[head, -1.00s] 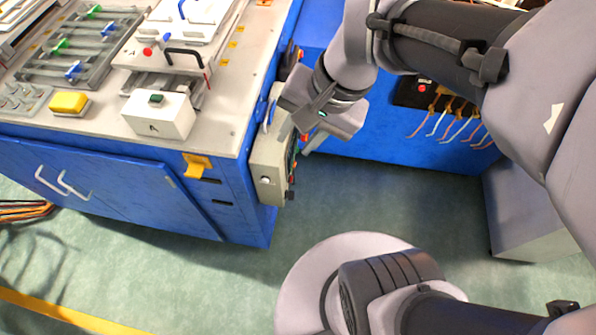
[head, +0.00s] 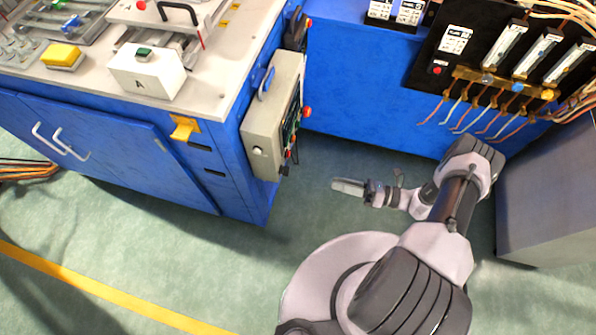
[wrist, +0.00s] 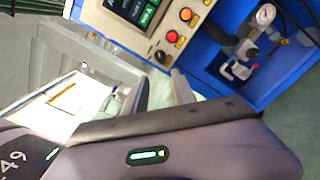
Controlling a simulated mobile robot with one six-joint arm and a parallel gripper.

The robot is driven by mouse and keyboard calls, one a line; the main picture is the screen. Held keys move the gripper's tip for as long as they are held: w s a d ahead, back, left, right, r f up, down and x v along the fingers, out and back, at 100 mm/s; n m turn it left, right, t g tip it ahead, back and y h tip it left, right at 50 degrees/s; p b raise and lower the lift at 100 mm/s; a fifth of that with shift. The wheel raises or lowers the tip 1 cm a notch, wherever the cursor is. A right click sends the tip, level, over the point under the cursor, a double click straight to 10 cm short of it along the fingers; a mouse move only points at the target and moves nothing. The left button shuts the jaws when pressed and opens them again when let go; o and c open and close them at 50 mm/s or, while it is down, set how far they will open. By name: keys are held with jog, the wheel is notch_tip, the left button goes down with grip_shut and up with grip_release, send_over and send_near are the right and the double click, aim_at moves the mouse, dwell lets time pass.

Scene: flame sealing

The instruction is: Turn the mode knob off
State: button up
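The mode knob appears as a small black knob (wrist: 160,56) on the control panel in the wrist view, beside a red and an orange button. In the head view the panel belongs to a beige control box (head: 262,128) on the side of the blue bench, and a dark knob (head: 285,170) shows small at its lower end. Which way the knob points cannot be told. My gripper (head: 338,185) is over the floor to the right of the box, apart from it. In the wrist view two grey fingers (wrist: 162,92) show with a gap between them, nothing held.
The blue bench (head: 120,150) stands at left, with a white box (head: 146,74) and a yellow button box (head: 62,55) on top. A blue cabinet (head: 350,90) with gauges and tubes is behind. A grey cabinet (head: 545,190) is at right. The floor between is clear.

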aim_at(286, 171)
jog(key=b+x, duration=0.2)
jog(key=x, duration=1.3)
grip_shut()
